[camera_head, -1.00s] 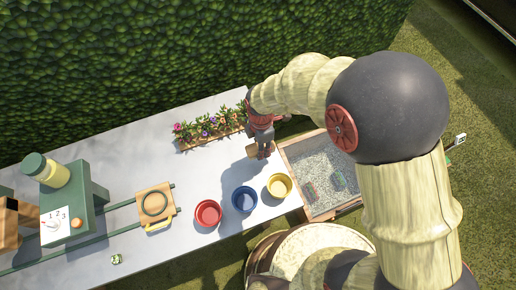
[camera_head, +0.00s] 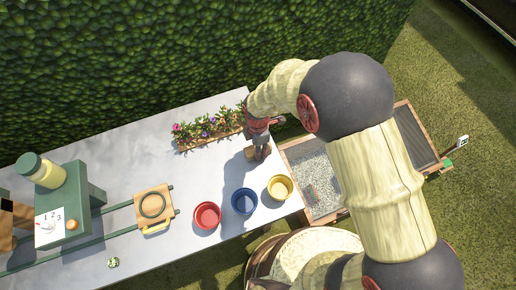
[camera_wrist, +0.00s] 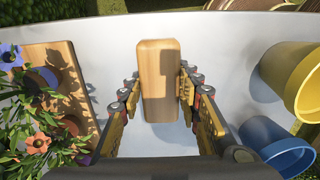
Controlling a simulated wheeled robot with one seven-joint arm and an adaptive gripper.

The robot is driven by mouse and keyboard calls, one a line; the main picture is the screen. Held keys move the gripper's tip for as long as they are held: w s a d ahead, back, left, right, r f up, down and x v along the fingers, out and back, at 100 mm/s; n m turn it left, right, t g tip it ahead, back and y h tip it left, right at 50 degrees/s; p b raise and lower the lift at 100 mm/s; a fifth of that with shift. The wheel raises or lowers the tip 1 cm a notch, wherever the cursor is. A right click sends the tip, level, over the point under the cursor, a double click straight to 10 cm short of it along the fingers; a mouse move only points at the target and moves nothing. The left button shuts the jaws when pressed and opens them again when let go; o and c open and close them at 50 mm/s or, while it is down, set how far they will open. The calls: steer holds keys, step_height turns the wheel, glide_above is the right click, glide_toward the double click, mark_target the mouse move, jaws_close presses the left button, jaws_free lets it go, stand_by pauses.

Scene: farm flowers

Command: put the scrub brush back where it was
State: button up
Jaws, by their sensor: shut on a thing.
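The scrub brush shows as a plain wooden block (camera_wrist: 160,65) in the middle of the wrist view; its bristles are hidden. In the head view the small wooden block (camera_head: 250,154) is at the right part of the grey table (camera_head: 130,130). My gripper (camera_head: 262,152) is above that end of the table, pointing down, with its fingers on both sides of the block. In the wrist view my gripper (camera_wrist: 160,88) is shut on the brush. I cannot tell whether the brush touches the tabletop.
Yellow (camera_head: 280,188), blue (camera_head: 244,201) and red (camera_head: 207,215) pots stand along the front. A wooden block with a ring (camera_head: 153,205) sits left on rails. A gravel tray (camera_head: 312,175) adjoins the table's right end.

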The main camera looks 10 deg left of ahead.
steer(key=o, duration=1.2)
steer(key=shift+f, duration=0.1)
step_height(320, 180, up, 12)
steer(key=p, duration=0.2)
steer(key=shift+p, duration=0.3)
